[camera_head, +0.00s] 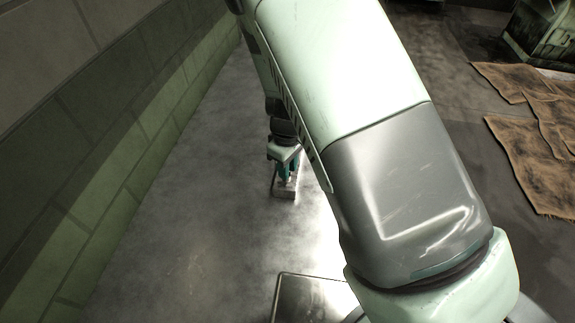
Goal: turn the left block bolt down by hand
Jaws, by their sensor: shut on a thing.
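My gripper (287,177) shows near the picture's middle, small and far below the camera, pointing down with teal fingers. Its fingers are closed at the top of a small pale block (285,194) that stands on the grey floor surface. The left block bolt is not clearly visible; the fingers cover the spot above the block where they grip. My arm links fill the middle and right of the view and hide what lies behind them.
A green block wall (110,160) runs along the left. A dark-edged flat panel (305,298) lies at the bottom. Brown ragged cloths (530,160) lie at right, with a green machine part (545,35) at top right. The grey surface (190,230) left of the block is clear.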

